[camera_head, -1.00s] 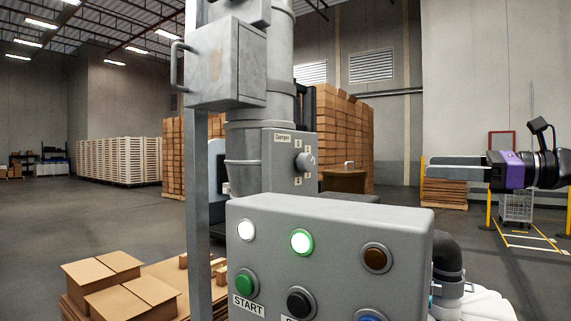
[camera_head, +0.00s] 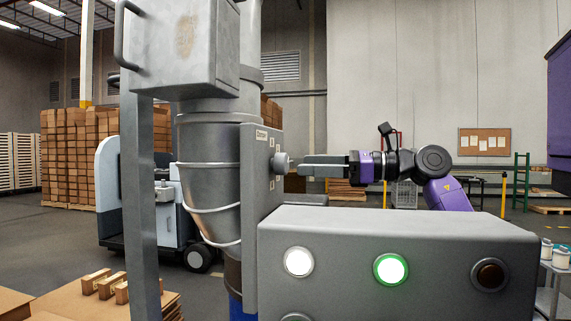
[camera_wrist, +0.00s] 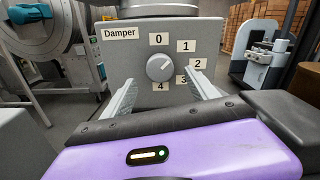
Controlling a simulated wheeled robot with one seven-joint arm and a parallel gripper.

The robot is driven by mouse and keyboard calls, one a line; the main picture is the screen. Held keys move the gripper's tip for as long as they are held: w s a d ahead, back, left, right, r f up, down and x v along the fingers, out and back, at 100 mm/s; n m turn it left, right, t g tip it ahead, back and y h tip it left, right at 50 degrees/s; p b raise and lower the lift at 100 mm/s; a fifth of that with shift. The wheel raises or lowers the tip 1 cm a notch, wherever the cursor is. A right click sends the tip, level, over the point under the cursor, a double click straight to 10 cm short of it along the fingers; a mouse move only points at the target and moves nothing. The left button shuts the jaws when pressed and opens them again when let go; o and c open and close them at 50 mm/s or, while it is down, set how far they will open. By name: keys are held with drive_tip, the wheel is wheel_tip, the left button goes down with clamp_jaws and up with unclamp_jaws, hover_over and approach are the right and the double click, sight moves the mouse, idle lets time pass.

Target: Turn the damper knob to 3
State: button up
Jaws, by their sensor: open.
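The damper knob (camera_wrist: 160,67) is a round grey dial on the front of a grey box labelled "Damper" (camera_wrist: 118,33). Its light mark points up and right, roughly toward the 1 label (camera_wrist: 187,45). The 3 label (camera_wrist: 183,80) is at the knob's lower right, partly by my right finger. My gripper (camera_wrist: 162,82) is open, with one finger on each side of and slightly below the knob. In the head view the knob (camera_head: 281,163) sticks out from the box side, and my fingertips (camera_head: 303,164) are just short of it or at it; contact is unclear.
A grey control panel (camera_head: 400,230) with lit buttons stands in front, below my arm. A grey post (camera_head: 145,200) and upper box (camera_head: 180,50) stand at the left. A pale forklift-like vehicle (camera_head: 110,190) is behind.

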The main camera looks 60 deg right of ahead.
sight(287, 165)
drive_tip(key=shift+p+x, duration=0.4)
drive_tip(key=shift+x, duration=2.2)
drive_tip(key=c, duration=1.4)
drive_tip(key=shift+o, duration=0.2)
